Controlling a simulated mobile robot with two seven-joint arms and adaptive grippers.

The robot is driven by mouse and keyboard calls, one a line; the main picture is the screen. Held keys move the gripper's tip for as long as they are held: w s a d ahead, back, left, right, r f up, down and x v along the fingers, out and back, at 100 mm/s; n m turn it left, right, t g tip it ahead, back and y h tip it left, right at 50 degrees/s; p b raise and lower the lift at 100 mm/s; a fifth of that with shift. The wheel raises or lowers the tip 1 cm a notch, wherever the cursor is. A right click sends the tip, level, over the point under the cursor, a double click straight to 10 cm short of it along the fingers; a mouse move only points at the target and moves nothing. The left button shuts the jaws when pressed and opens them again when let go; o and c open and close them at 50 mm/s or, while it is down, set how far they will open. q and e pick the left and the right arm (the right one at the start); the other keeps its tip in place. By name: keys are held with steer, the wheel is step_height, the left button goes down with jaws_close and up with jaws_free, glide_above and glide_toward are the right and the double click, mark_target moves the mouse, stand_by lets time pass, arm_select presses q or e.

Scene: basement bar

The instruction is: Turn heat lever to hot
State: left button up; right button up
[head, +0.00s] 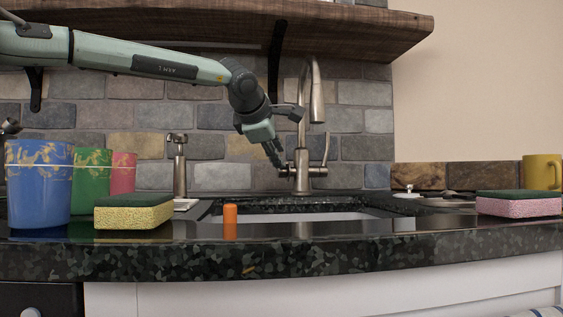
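The faucet (303,120) is a brushed metal tap with a tall curved neck, standing behind the sink (310,215). A thin upright lever (326,149) stands on the right end of its crossbar. A short knob (283,172) sticks out on the left end. My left gripper (277,161) points down just left of the faucet, with its dark fingertips close to the left knob. I cannot tell whether they touch it. The fingers overlap from this side, so their opening is unclear. My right gripper is out of view.
Blue (39,184), green (90,172) and pink (122,172) cups and a yellow sponge (134,211) stand at left. An orange cylinder (230,221) stands at the front. A soap dispenser (180,165) is behind. A pink sponge (519,204) and yellow mug (542,172) are right. A wooden shelf (350,25) hangs above.

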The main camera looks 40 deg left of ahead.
arm_select(q)
steer(key=v, duration=0.7)
steer(key=shift+r, duration=0.1)
